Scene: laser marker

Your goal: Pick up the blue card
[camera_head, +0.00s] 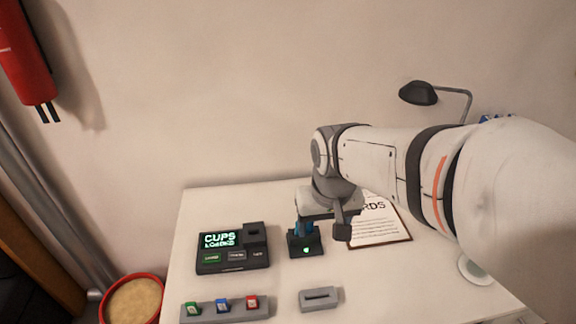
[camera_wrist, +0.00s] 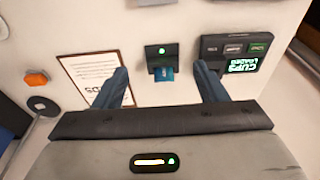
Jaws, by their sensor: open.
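In the wrist view a blue card (camera_wrist: 163,74) sticks out of a small black device (camera_wrist: 160,52) with a green light. My gripper (camera_wrist: 161,69) is open and empty, with one blue finger to each side of the card and a gap on both sides. In the head view my gripper hangs over the same black device (camera_head: 306,246), and the gripper mostly hides the card there. Another small blue piece (camera_head: 222,305) sits in a grey rack (camera_head: 258,313) between a green piece (camera_head: 192,308) and a red one (camera_head: 252,302).
A black panel (camera_head: 233,262) with a lit screen stands left of the device. A framed printed sheet (camera_head: 376,232) lies to its right. A grey slotted block (camera_head: 318,299) is in front. A lamp (camera_head: 418,93) stands at the back right. The white table between these is clear.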

